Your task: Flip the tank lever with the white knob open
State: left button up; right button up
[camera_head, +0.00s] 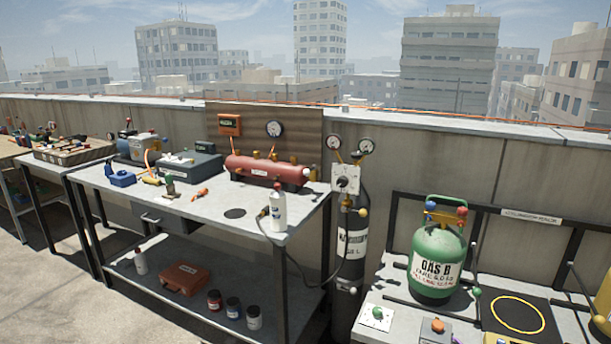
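A green tank (437,264) labelled GAS B stands upright on the right-hand bench, with a blue knob (434,206) and a red knob (461,211) at its top. A dark tall cylinder (352,250) stands left of it, with a pale valve plate (346,179) and a yellow knob (362,212). A red horizontal tank (262,170) lies on the middle table and has a whitish round end piece (307,172). I cannot tell which of these belongs to the tank lever. Neither gripper shows.
The middle table (240,228) holds a white bottle (278,210), tools and cases. A hose (312,280) hangs between it and the cylinder. Black rails (480,208) and a yellow-ringed mat (545,302) are on the right-hand bench. Concrete floor (60,290) is clear at lower left.

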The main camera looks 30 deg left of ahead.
aim_at(307, 173)
jog(key=j+z, duration=0.1)
jog(key=z, duration=0.4)
jog(key=j+z, duration=0.3)
jog(key=j, duration=0.15)
jog(key=j+z, duration=0.3)
jog(key=j, duration=0.15)
jog(key=j+z, duration=0.1)
jog(key=j, duration=0.5)
jog(key=k+j, duration=0.1)
jog(key=j, duration=0.5)
jog(key=j+z, duration=0.15)
jog(key=j, duration=0.45)
jog(key=k, duration=0.05)
